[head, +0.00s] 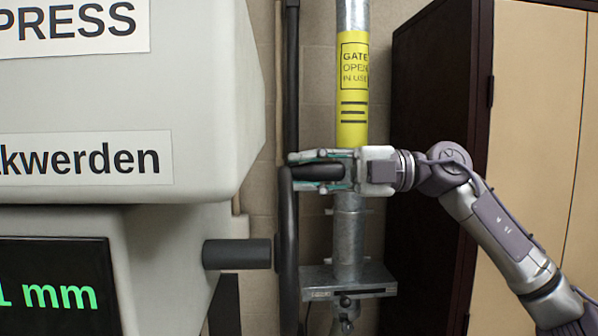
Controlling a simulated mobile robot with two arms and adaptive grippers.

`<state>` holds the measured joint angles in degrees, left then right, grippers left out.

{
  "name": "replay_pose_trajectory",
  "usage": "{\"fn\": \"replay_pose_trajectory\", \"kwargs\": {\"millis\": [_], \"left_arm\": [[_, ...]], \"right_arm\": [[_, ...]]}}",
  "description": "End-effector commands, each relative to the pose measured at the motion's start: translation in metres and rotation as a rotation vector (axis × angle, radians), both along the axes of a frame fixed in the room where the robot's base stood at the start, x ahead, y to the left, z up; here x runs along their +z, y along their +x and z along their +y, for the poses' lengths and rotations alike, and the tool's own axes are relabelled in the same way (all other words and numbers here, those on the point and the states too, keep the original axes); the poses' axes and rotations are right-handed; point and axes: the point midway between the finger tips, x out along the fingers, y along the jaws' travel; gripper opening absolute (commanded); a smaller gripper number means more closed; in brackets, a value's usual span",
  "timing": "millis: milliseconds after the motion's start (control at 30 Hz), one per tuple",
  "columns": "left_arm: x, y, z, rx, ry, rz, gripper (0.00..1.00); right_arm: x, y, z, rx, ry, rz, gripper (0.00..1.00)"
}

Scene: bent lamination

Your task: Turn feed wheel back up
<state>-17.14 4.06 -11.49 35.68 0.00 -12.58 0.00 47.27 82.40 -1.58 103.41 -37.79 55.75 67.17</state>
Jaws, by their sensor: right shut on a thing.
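The feed wheel (288,235) is black and shows almost edge-on, right of the grey press. A short dark shaft (237,254) joins it to the press side. A dark handle (318,172) sticks out to the right from the upper part of the wheel rim. My right gripper (315,172) comes in from the right and is shut on this handle, one finger above it and one below. The lower end of the wheel runs out of the picture at the bottom. My left gripper is not in view.
The press (215,100) fills the left, with a display (50,285) reading "1 mm" in green. A metal post (349,235) with a yellow gate label (353,90) stands behind my gripper. A metal bracket (350,280) sits below. A dark-sided cabinet (430,120) stands at right.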

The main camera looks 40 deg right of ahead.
Motion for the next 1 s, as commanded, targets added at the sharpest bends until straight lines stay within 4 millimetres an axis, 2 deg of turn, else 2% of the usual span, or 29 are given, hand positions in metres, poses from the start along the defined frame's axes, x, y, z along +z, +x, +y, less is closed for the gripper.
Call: {"fn": "replay_pose_trajectory", "kwargs": {"millis": [133, 667, 700, 800, 867, 1000], "left_arm": [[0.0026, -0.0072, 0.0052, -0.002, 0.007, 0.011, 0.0], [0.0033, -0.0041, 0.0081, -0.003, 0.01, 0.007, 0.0], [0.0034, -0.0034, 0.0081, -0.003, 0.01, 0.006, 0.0], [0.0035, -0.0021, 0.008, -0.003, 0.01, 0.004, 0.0], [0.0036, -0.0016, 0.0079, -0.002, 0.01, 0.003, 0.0], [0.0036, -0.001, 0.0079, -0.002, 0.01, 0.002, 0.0]], "right_arm": [[0.0005, 0.0025, -0.0034, -0.001, 0.027, 0.038, 0.0], [-0.0004, 0.0038, -0.005, 0.0, 0.043, 0.059, 0.0], [-0.0004, 0.0038, -0.005, 0.0, 0.043, 0.059, 0.3], [-0.0007, 0.0039, -0.0049, 0.0, 0.041, 0.059, 0.47], [-0.0007, 0.0038, -0.0048, 0.001, 0.041, 0.059, 0.54], [-0.0011, 0.0038, -0.0045, 0.001, 0.04, 0.059, 0.54]]}}
